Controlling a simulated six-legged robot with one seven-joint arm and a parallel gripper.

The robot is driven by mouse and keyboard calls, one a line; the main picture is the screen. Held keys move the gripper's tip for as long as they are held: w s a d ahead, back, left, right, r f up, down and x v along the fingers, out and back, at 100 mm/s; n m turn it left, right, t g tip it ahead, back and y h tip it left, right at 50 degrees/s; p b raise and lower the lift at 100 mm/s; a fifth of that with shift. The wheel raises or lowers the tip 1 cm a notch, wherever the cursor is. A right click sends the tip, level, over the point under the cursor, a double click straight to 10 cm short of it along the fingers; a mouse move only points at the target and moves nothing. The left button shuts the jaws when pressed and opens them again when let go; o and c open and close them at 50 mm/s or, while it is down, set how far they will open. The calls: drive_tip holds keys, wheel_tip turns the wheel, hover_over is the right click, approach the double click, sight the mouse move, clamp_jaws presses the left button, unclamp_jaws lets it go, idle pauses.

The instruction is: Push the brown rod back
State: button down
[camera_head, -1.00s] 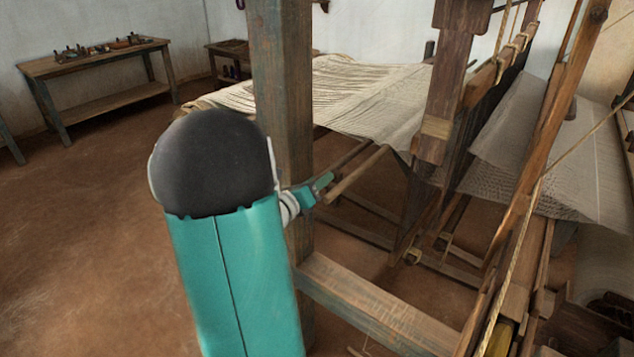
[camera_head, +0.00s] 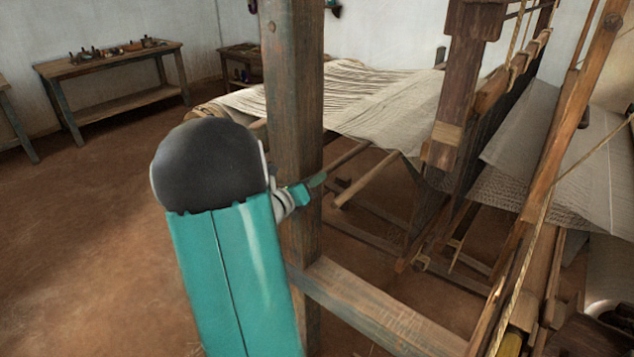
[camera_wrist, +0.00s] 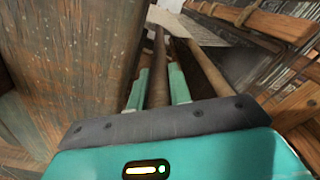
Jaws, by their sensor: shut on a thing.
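The brown rod (camera_wrist: 158,72) runs lengthwise between the two teal fingers of my gripper (camera_wrist: 157,88) in the wrist view. My gripper is shut on it. The rod slants up and right from there toward the cloth. Its far end is hidden under the cloth.
A second rod (camera_head: 366,180) lies alongside to the right, apart from my gripper; it also shows in the wrist view (camera_wrist: 203,68). The upright post (camera_head: 295,110) stands close to my arm. A low crossbeam (camera_head: 375,310) runs below. Stretched cloth (camera_head: 375,105) lies beyond.

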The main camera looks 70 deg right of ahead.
drive_tip(key=c, duration=1.3)
unclamp_jaws()
drive_tip(key=shift+w+d, duration=0.1)
drive_tip(key=shift+w, duration=0.25)
drive_tip(key=shift+s, duration=0.1)
drive_tip(key=shift+f, duration=0.1)
drive_tip(key=s+a, duration=0.2)
drive_tip(key=s, duration=0.2)
drive_tip(key=w+a+m+t+y, duration=0.2)
drive_tip(key=w+a+m, duration=0.3)
drive_tip(key=a, duration=0.9)
drive_tip(key=w+a+m+t+y, duration=0.1)
drive_tip(key=w+a+m+y, duration=0.3)
drive_tip(key=a, duration=1)
drive_tip(key=m+y, duration=0.1)
drive_tip(key=m, duration=0.2)
drive_tip(key=shift+w+a+f+t, duration=0.2)
drive_tip(key=shift+w+f+t, duration=0.1)
drive_tip(key=shift+w+t, duration=0.1)
